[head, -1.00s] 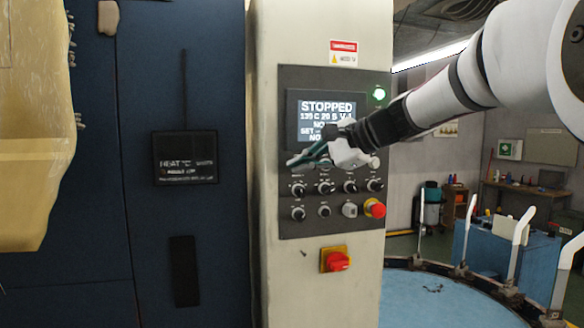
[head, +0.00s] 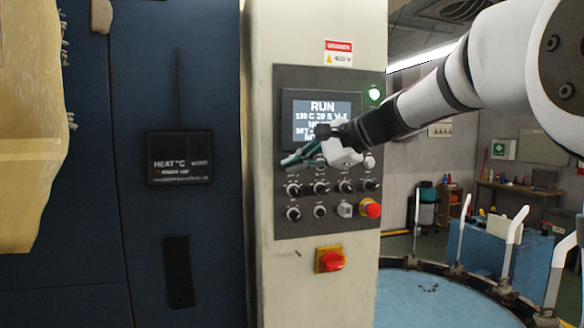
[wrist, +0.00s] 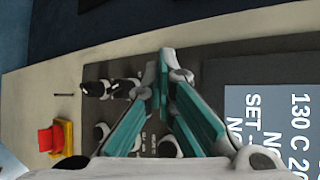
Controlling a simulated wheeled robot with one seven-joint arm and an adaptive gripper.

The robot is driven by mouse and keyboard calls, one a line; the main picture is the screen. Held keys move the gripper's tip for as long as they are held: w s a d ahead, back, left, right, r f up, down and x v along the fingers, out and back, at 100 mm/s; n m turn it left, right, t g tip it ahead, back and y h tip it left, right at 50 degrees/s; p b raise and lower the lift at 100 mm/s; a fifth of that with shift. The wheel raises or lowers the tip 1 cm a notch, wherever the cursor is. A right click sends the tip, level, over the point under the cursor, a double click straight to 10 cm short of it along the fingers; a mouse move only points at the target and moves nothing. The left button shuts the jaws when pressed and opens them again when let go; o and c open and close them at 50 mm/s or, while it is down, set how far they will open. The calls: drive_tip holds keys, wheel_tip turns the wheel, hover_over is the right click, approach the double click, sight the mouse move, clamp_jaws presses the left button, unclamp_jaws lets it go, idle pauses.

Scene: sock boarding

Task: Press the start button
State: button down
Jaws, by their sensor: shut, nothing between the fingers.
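The grey control panel (head: 362,140) is on the front of a cream cabinet. Its display (head: 321,107) reads RUN; part of the text is hidden by my gripper. The display also shows sideways at the right of the wrist view (wrist: 275,110). I cannot tell which control is the start button; one may be hidden behind my gripper. My gripper (head: 287,161) is shut and empty, in front of the panel just below the display. Its teal-padded fingers (wrist: 164,75) meet in the wrist view. Contact with the panel cannot be told.
Rows of black knobs (head: 320,187) sit below the gripper, with a pale button (head: 345,210) and a red emergency knob (head: 371,208). A red switch on yellow (head: 330,259) is lower. A round blue table (head: 425,300) with upright white arms stands right.

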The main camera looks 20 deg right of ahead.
drive_tip(key=shift+s, duration=0.85)
drive_tip(key=shift+s+p, duration=0.1)
drive_tip(key=shift+p, duration=0.2)
drive_tip(key=s+p, duration=0.1)
drive_tip(key=s, duration=0.3)
drive_tip(key=shift+s, duration=0.4)
idle(0.4)
drive_tip(key=s+f+n+g+h, duration=0.2)
drive_tip(key=s+f+n+h, duration=0.2)
drive_tip(key=s, duration=0.9)
drive_tip(key=s+f+n+g+h+b, duration=0.1)
drive_tip(key=s+f+n+h, duration=0.3)
drive_tip(key=s+f+n, duration=0.5)
drive_tip(key=s+f+g, duration=0.1)
drive_tip(key=s+f, duration=0.4)
drive_tip(key=f, duration=0.1)
drive_tip(key=shift+s+d+f+n, duration=0.15)
drive_tip(key=shift+f+n, duration=0.05)
drive_tip(key=shift+n, duration=0.2)
